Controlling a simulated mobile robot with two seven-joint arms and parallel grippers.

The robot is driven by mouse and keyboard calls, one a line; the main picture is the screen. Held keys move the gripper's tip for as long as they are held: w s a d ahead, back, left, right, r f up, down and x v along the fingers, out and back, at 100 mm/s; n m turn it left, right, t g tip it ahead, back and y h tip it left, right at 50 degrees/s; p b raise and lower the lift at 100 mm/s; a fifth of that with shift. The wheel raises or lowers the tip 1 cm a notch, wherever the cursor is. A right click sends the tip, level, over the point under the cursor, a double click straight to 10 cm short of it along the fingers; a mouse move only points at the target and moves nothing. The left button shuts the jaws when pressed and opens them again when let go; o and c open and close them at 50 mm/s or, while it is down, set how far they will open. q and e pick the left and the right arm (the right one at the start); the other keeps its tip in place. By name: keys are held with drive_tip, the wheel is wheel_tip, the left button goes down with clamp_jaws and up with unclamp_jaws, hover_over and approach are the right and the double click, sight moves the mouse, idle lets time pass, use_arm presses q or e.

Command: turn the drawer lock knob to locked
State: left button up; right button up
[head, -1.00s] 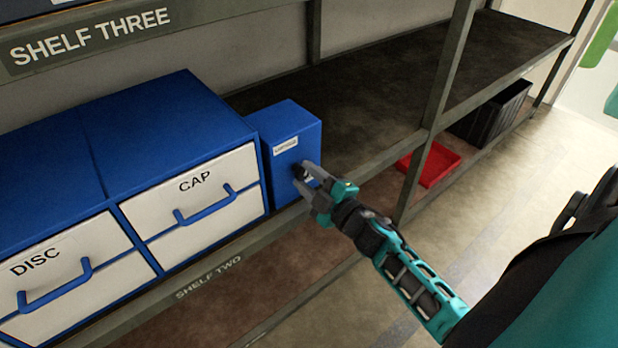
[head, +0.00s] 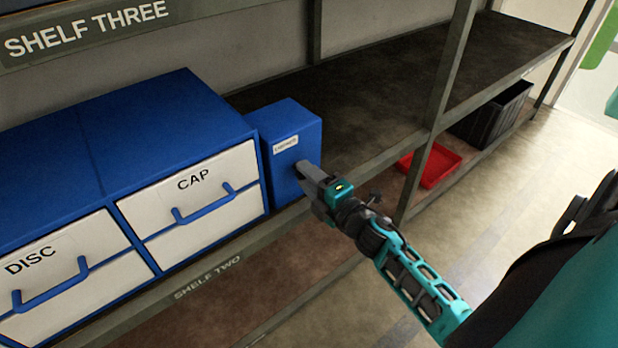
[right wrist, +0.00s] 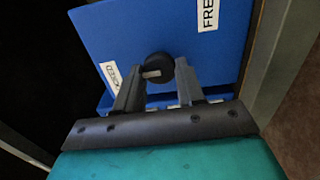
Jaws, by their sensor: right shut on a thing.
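The lock knob is a round black knob (right wrist: 158,66) with a pale pointer bar, on the front of a narrow blue box (head: 292,130). In the right wrist view the bar points left, towards a white label (right wrist: 111,76) whose text is partly hidden. A second label reading FREE (right wrist: 208,14) is at the upper right of the knob. My right gripper (head: 308,172) is at the box front, its fingers (right wrist: 158,85) either side of the knob and shut on it. In the head view the gripper mostly hides the knob. My left gripper is not in view.
Blue drawer units with white fronts, marked CAP (head: 205,190) and DISC (head: 60,262), stand left of the box on the shelf (head: 385,85). A shelf post (head: 435,110) rises right of my gripper. A red tray (head: 432,165) and black crate (head: 490,112) are lower right.

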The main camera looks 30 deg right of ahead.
idle(0.3)
drive_tip(key=o, duration=1)
drive_tip(key=shift+o, duration=0.2)
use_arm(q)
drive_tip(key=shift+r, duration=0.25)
use_arm(e)
drive_tip(key=s+d, duration=0.1)
drive_tip(key=s, duration=1.2)
drive_tip(key=shift+w, duration=0.1)
use_arm(q)
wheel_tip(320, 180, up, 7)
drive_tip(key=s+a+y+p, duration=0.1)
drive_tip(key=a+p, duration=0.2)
drive_tip(key=p, duration=0.9)
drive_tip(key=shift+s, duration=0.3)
use_arm(e)
drive_tip(key=s+a+m+g, duration=0.2)
drive_tip(key=a+m+g, duration=0.1)
drive_tip(key=a+m, duration=0.3)
drive_tip(key=s+a+m+g+y, duration=0.1)
drive_tip(key=a+m+g, duration=0.3)
drive_tip(key=a+m, duration=0.3)
drive_tip(key=m, duration=0.3)
drive_tip(key=shift+s+r, duration=0.25)
drive_tip(key=shift+s, duration=0.1)
